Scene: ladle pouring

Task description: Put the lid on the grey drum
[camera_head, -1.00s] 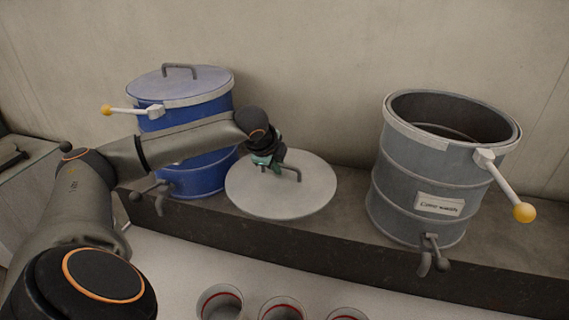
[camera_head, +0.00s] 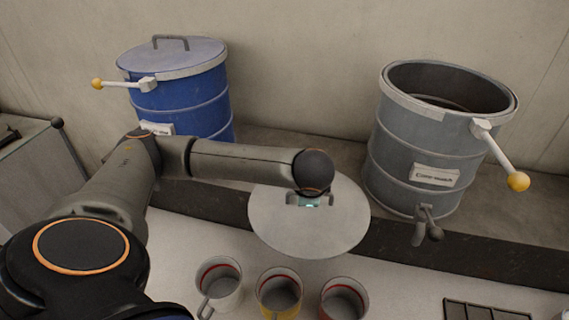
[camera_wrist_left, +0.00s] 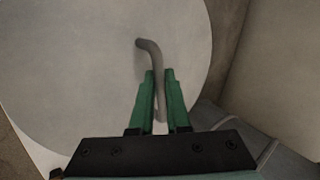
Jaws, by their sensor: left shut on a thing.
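The round light-grey lid (camera_head: 290,228) is in the middle of the head view, in front of and left of the grey drum. The grey drum (camera_head: 415,150) stands on the ledge at the right with its top open and a label on its side. My left gripper (camera_head: 310,202) is shut on the lid's bar handle, partly hidden by my wrist. In the left wrist view the green fingers (camera_wrist_left: 160,95) pinch the handle (camera_wrist_left: 152,52), and the lid (camera_wrist_left: 80,60) spreads out beyond them. My right gripper is not in view.
A blue drum (camera_head: 185,105) with its lid on stands at the left of the ledge (camera_head: 400,238). Several mugs stand in front, including a white one (camera_head: 219,290) and a yellow one (camera_head: 279,295). A dark rack (camera_head: 485,310) lies at the front right. A yellow-knobbed lever (camera_head: 517,182) sticks out from the grey drum.

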